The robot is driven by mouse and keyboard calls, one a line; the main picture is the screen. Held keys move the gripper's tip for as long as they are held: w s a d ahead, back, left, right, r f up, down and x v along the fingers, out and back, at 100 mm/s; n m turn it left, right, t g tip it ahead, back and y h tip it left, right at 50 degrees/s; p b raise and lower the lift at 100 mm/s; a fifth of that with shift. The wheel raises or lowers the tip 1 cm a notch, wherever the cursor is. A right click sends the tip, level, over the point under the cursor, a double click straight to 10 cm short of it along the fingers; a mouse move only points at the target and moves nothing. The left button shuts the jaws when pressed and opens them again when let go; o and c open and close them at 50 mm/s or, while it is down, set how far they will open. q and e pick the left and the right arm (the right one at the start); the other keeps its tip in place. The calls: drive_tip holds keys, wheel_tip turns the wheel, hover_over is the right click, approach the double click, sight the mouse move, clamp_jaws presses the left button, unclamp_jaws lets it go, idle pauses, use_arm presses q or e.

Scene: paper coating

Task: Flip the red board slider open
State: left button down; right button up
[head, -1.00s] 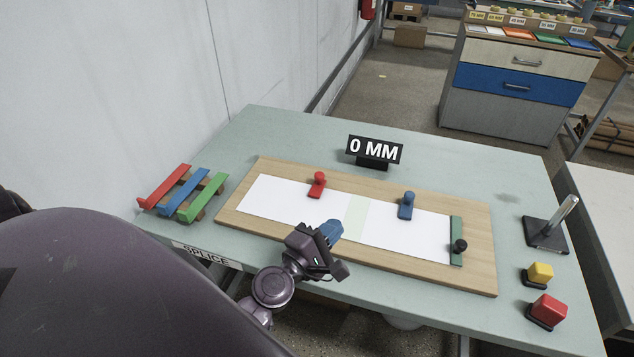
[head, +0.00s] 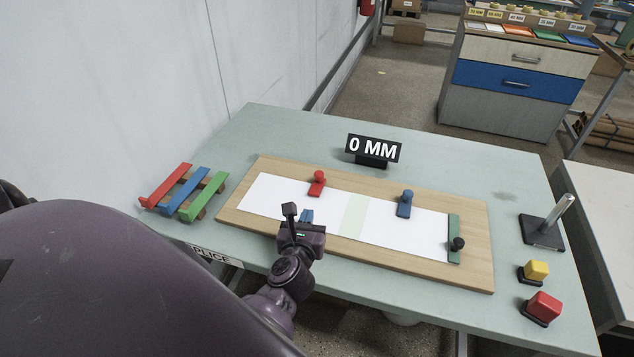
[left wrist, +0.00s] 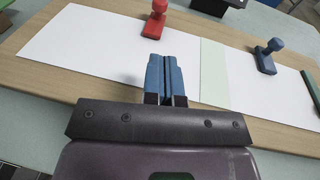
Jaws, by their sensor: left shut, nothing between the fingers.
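The red board slider (head: 317,183) sits at the back edge of the white paper on the wooden board (head: 475,272). It also shows at the top of the left wrist view (left wrist: 155,20), with its round knob upward. My left gripper (head: 306,216) is over the front edge of the board, in front of the red slider and apart from it. In the left wrist view its blue fingertips (left wrist: 164,75) are together with nothing between them, pointing toward the paper just right of the red slider. My right gripper is not in view.
A blue slider (head: 405,204) sits farther right on the board, with a green bar with a black knob (head: 455,243) at the right end. A "0 MM" sign (head: 374,149) stands behind. Colored strips on a rack (head: 182,190) lie left. Yellow (head: 536,270) and red buttons (head: 543,307) are at right.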

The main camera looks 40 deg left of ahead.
sight(318, 177)
use_arm(q)
drive_tip(key=shift+w+a, duration=0.3)
drive_tip(key=shift+w, duration=0.3)
drive_tip(key=x, duration=1)
drive_tip(key=shift+w+a+f, duration=0.1)
drive_tip(key=shift+w+a, duration=0.1)
drive_tip(key=shift+w, duration=0.15)
drive_tip(key=shift+x, duration=0.95)
drive_tip(key=x, duration=0.4)
drive_tip(key=d+x, duration=0.1)
drive_tip(key=x, duration=0.1)
drive_tip(key=shift+w+a+r+b, duration=0.1)
drive_tip(key=shift+w+r+b, duration=0.2)
drive_tip(key=shift+w+r, duration=0.1)
drive_tip(key=shift+r, duration=0.25)
